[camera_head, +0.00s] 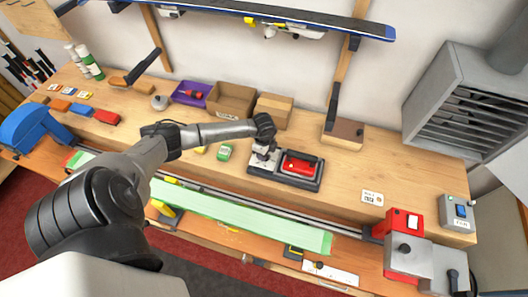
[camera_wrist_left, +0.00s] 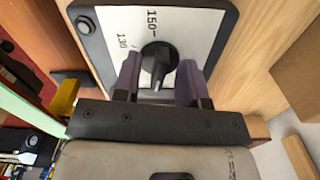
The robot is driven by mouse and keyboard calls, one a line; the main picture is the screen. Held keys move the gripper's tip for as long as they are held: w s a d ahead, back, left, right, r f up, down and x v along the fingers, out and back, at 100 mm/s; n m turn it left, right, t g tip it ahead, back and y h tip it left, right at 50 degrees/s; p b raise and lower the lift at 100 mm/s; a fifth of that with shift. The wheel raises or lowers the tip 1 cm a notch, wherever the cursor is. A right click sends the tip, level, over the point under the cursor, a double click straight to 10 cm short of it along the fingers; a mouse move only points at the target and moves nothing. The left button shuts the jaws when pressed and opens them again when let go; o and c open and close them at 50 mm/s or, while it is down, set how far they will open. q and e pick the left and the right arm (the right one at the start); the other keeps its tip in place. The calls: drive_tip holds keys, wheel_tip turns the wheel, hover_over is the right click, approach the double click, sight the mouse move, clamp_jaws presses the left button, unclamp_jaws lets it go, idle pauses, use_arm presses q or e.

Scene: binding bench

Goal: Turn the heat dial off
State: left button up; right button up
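The heat dial (camera_wrist_left: 158,57) is a black round knob on a white plate marked 130 and 150, in the left wrist view. A pale mark shows at its lower edge; I cannot tell its exact setting. My left gripper (camera_wrist_left: 159,68) has one finger on each side of the dial, spread apart, with the knob between the tips. I cannot see clear contact. In the head view my left gripper (camera_head: 264,146) is over the left part of the dark station holding the red iron (camera_head: 299,164), and it hides the dial there. My right gripper is not in view.
A cardboard box (camera_head: 273,109) and an open carton (camera_head: 231,100) stand behind the station. A green-covered ski (camera_head: 240,215) lies along the front. A red and grey machine (camera_head: 405,245) stands at front right. The bench right of the station is mostly clear.

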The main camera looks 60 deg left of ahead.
use_arm(q)
wheel_tip(320, 180, up, 14)
drive_tip(key=b, duration=0.2)
idle(0.4)
drive_tip(key=shift+f, duration=0.1)
idle(0.5)
